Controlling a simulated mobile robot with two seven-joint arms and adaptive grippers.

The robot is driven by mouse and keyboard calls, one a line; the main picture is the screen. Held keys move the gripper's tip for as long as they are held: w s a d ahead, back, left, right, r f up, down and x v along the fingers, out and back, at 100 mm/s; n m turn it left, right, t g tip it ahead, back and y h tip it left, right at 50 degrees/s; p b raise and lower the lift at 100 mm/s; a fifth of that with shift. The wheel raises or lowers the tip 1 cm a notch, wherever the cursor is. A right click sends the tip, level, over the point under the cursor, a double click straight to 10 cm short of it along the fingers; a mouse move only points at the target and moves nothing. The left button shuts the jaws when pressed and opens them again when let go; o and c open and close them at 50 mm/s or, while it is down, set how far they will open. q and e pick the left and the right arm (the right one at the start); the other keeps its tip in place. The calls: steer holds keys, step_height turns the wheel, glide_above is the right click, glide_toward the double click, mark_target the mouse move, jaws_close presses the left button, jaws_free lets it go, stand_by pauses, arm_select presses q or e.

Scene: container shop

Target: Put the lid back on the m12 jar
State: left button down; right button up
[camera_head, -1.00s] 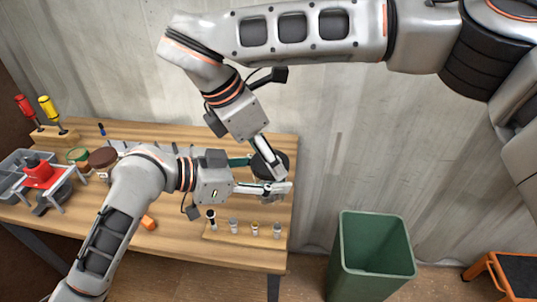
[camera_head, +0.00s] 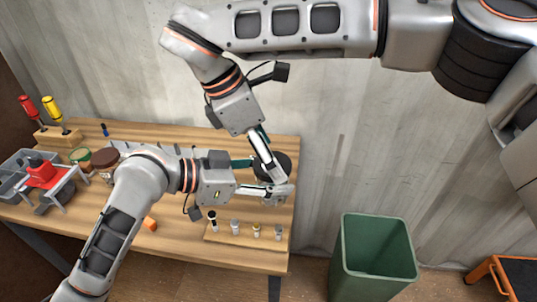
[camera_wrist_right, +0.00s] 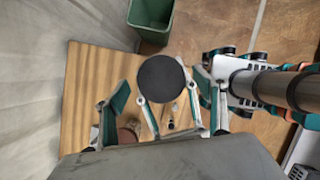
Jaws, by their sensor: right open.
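A dark round lid (camera_head: 283,161) is at the right end of the workbench, partly behind my right gripper's finger. It shows as a flat black disc (camera_wrist_right: 160,79) in the right wrist view, between the spread fingers. My right gripper (camera_head: 268,162) comes from above and is open close over the lid. My left gripper (camera_head: 262,176) reaches in from the left, below the lid, with its fingers to either side of where the jar would be. The jar under the lid is mostly hidden, so I cannot tell how the lid sits or whether the left fingers touch the jar.
A wooden holder (camera_head: 225,238) with several small fittings stands at the bench's front. At the left are a brown-lidded jar (camera_head: 105,158), a green-lidded jar (camera_head: 79,156), screwdrivers (camera_head: 40,112) and a grey tray (camera_head: 14,168). A green bin (camera_head: 375,255) stands to the right.

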steer(key=shift+r, duration=2)
